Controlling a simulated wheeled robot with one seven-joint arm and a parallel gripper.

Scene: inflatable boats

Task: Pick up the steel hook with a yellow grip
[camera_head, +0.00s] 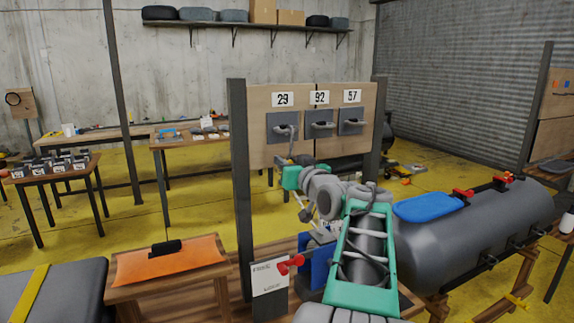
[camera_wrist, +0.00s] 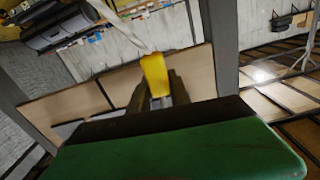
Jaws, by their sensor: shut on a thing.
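My gripper (camera_wrist: 159,84) is shut on the yellow grip (camera_wrist: 154,70) of the steel hook in the wrist view. The grip stands out between the two dark fingers. The hook's pale metal shaft (camera_wrist: 122,28) runs from the grip towards the upper left and leaves the picture, so its far end is hidden there. In the head view my green hand (camera_head: 292,177) is in front of the lower left part of the numbered wooden board (camera_head: 262,150). The yellow grip cannot be made out in that view.
Dark posts (camera_head: 239,190) flank the board, which has handles under numbers 29, 92 and 57. An orange-topped stand (camera_head: 168,262) is at lower left. A large grey inflatable tube (camera_head: 450,240) with a blue pad (camera_head: 428,207) lies right. Yellow floor shows between the tables.

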